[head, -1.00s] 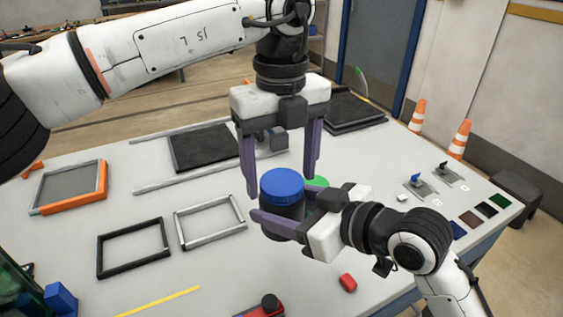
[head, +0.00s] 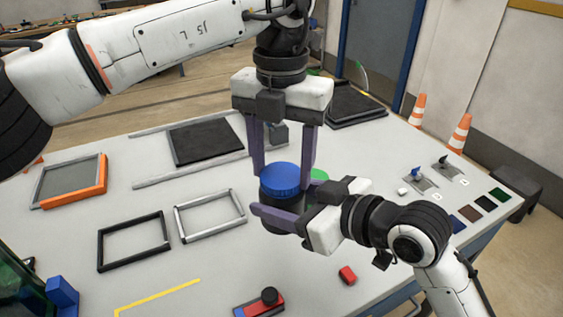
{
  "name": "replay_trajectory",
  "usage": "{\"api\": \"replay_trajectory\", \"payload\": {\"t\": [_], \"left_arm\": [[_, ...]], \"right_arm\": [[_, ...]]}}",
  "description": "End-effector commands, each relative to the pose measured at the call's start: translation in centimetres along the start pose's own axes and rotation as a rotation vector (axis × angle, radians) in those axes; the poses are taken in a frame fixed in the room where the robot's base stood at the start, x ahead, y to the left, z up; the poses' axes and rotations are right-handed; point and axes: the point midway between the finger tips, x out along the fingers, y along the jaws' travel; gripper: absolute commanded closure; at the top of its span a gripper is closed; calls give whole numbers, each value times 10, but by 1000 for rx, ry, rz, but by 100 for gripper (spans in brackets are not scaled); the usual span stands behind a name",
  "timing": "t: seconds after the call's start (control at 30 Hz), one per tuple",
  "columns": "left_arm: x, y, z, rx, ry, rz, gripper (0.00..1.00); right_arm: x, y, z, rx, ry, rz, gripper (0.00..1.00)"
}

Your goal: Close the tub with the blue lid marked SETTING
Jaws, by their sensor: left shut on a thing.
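The blue lid (head: 280,178) sits on top of the dark tub (head: 284,217), level as far as I can see. No marking is readable on it. My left gripper (head: 284,172) comes down from above and is shut on the blue lid, with one finger on each side. My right gripper (head: 278,212) comes in from the right, below the lid, with a finger across the front of the tub. It appears shut on the tub; its far finger is mostly hidden.
Empty frames (head: 134,241) lie to the left.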

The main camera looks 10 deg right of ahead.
Motion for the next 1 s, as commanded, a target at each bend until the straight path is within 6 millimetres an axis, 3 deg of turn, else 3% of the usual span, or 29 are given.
{"api": "replay_trajectory", "payload": {"t": [0.5, 0.6, 0.73, 0.77, 0.8, 0.87, 1.0], "left_arm": [[0, 0, 0, 1154, 0, 2, 73], [0, 0, 0, 1286, 0, 2, 73], [0, 0, 0, 1276, 0, 2, 73], [0, 0, 0, 1275, 0, 3, 43], [0, 0, 0, 1275, 0, 2, 36], [0, 0, 0, 1274, -1, 2, 26], [0, 0, 0, 1274, -1, 2, 24]], "right_arm": [[0, 0, -1, 0, 2, 0, 100], [0, 0, -1, 0, 2, 0, 100], [0, 0, -1, -1, 2, 0, 100], [0, 0, -1, -1, 2, 0, 100], [0, 0, -1, -1, 2, 0, 100], [0, 0, -1, -1, 2, 0, 100], [0, 0, -1, -1, 2, 0, 100]]}}
